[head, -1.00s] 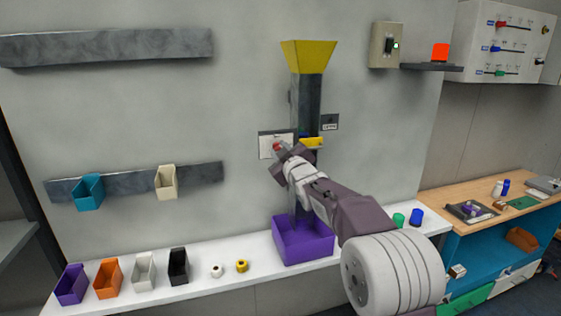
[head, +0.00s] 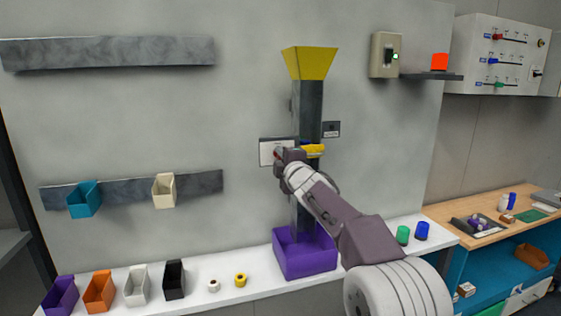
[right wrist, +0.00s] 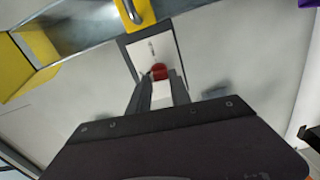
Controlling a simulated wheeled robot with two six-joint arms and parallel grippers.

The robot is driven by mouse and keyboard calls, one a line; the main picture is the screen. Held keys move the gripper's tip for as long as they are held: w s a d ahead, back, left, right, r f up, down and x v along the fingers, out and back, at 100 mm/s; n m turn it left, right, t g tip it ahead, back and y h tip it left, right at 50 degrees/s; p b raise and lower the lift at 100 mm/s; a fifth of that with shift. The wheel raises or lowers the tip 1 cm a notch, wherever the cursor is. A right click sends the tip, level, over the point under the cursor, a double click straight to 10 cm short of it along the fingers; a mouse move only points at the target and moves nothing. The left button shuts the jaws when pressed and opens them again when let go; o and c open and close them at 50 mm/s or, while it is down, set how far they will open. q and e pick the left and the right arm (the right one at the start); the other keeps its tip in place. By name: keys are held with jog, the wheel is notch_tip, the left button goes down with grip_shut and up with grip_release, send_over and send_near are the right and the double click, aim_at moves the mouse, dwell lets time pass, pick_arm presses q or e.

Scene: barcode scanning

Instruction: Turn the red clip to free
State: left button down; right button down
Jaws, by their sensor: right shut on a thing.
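The red clip (right wrist: 159,71) sits on a white plate with a dark frame (right wrist: 143,57), seen in the right wrist view. In the head view the white plate (head: 270,150) is on the wall, left of the grey chute. My right gripper (right wrist: 160,88) is shut on the red clip, with its fingers on either side of it. In the head view my right gripper (head: 280,157) covers most of the clip. A small mark shows on the plate beyond the clip. My left gripper is not in view.
The grey chute (head: 308,100) with a yellow funnel (head: 310,62) stands close beside the gripper. A yellow part (head: 315,149) sticks out from it. A purple bin (head: 304,262) is below. Several small bins stand on the white shelf at left.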

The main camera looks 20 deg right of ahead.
jog(key=shift+r+n, duration=0.1)
jog(key=shift+n, duration=0.5)
jog(key=c, duration=1.2)
grip_release()
jog(key=shift+w, duration=0.1)
jog(key=s+b, duration=0.2)
jog(key=s, duration=0.7)
jog(key=shift+s+d, duration=0.1)
jog(key=shift+d, duration=0.1)
jog(key=shift+a, duration=0.15)
